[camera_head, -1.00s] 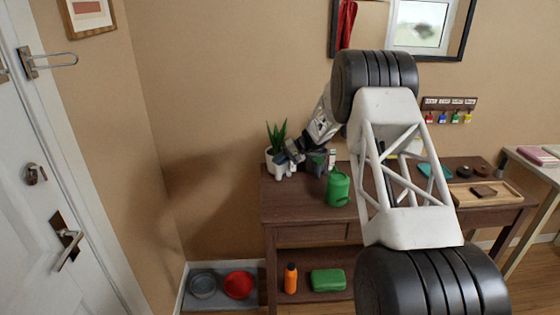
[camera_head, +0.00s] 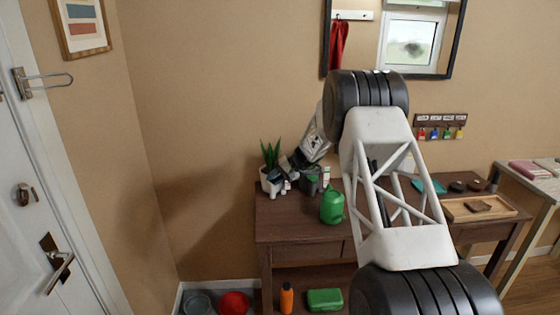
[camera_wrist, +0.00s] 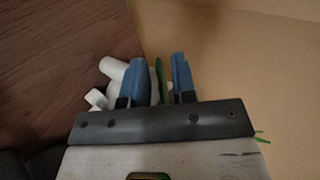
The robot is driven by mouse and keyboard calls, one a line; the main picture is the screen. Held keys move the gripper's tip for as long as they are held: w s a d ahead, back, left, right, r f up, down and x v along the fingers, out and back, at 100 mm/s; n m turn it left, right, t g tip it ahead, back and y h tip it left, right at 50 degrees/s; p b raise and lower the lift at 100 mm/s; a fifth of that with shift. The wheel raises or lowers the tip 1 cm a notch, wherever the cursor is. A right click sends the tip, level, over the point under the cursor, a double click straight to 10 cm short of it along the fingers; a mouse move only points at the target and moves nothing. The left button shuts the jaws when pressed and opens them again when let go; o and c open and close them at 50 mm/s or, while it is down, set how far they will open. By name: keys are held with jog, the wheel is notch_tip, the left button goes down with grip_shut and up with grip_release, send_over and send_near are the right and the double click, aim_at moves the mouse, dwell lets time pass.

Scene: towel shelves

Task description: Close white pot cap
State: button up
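A white pot (camera_head: 265,184) with a spiky green plant (camera_head: 270,154) stands at the back left corner of the dark wooden table. I cannot make out a separate cap on it. My gripper (camera_head: 283,172) is at the pot's right side, tilted down toward it. In the wrist view my gripper (camera_wrist: 160,77) has two blue fingers spread apart, with a green leaf (camera_wrist: 160,80) showing between them. White rounded parts (camera_wrist: 113,69) show beside and behind the left finger; I cannot tell whether a finger touches them. Much of the pot is hidden by the gripper.
A green watering can (camera_head: 332,205) stands right of the pot, with a small white bottle (camera_head: 326,177) behind it. A wooden tray (camera_head: 507,214) is at the table's right. The wall (camera_head: 220,120) is close behind. The table's front left (camera_head: 285,224) is clear.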

jog(key=shift+h, duration=0.3)
jog(key=shift+a+r+h, duration=0.2)
jog(key=shift+a+h, duration=0.1)
jog(key=shift+h, duration=0.55)
jog(key=shift+a+r+h, duration=0.2)
jog(key=shift+a+h, duration=0.05)
jog(key=shift+h, duration=0.55)
jog(key=shift+a+r+h, duration=0.2)
jog(key=shift+a+h, duration=0.1)
jog(key=shift+h, duration=0.55)
jog(key=a+r+h, duration=0.3)
jog(key=r+h, duration=0.3)
jog(key=r, duration=0.2)
jog(key=s+d+r, duration=0.3)
jog(key=s+r, duration=0.4)
jog(key=s, duration=0.2)
jog(key=s+d+r+h, duration=0.1)
jog(key=s+d+r, duration=0.2)
jog(key=s+r, duration=0.4)
jog(key=shift+s+d+r+t, duration=0.15)
jog(key=shift+s+d+t, duration=0.2)
jog(key=shift+s, duration=1.35)
